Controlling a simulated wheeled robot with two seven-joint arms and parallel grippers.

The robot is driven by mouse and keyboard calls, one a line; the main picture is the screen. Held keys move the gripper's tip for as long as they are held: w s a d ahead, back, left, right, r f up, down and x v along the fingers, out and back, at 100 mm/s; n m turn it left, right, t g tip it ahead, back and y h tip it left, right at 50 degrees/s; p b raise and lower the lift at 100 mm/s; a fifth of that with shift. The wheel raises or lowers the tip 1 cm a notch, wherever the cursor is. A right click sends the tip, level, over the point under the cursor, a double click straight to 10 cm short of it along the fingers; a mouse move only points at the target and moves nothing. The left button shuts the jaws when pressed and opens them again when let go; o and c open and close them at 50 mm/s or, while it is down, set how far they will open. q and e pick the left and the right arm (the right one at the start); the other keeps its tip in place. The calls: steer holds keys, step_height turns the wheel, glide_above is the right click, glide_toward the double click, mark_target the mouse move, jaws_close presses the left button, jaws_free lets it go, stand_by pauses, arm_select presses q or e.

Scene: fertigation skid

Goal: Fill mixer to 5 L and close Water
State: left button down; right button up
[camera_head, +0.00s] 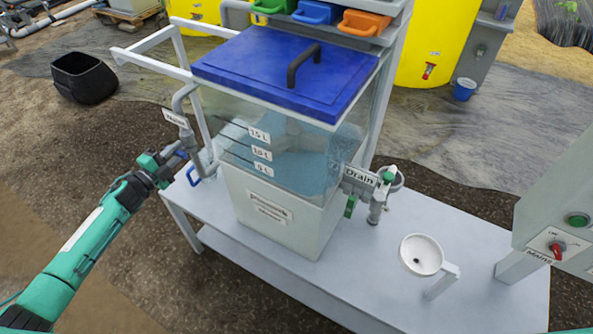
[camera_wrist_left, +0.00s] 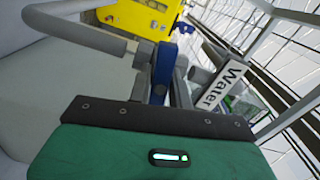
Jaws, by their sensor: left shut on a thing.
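The mixer is a clear tank (camera_head: 235,153) with a blue lid (camera_head: 285,68) and marks for 15 L, 10 L and 5 L. Bluish water (camera_head: 300,160) shows inside; I cannot read its exact level against the marks. The Water label (camera_head: 175,118) hangs on a grey pipe (camera_head: 187,138) at the tank's left, and it also shows in the left wrist view (camera_wrist_left: 222,85). My left gripper (camera_head: 178,153) is at this pipe, shut on the blue valve handle (camera_wrist_left: 163,65), which stands between the fingers in the left wrist view. My right gripper is out of view.
The Drain label (camera_head: 360,176) and its green handle (camera_head: 350,207) are at the tank's right. A white bowl (camera_head: 421,255) on a bracket and a mains box (camera_head: 562,230) with a red knob stand further right. The bench front (camera_head: 345,265) is clear. A black bucket (camera_head: 83,78) is at left.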

arm_select(q)
steer(key=n+p, duration=0.2)
steer(key=n, duration=0.3)
steer(key=shift+r+p, duration=0.2)
steer(key=shift+p, duration=0.15)
steer(key=n+p, duration=0.1)
steer(key=n, duration=0.4)
steer(key=shift+f+p, duration=0.1)
steer(key=shift+p, duration=0.25)
steer(key=shift+f+n, duration=0.15)
steer(key=shift+n, duration=0.95)
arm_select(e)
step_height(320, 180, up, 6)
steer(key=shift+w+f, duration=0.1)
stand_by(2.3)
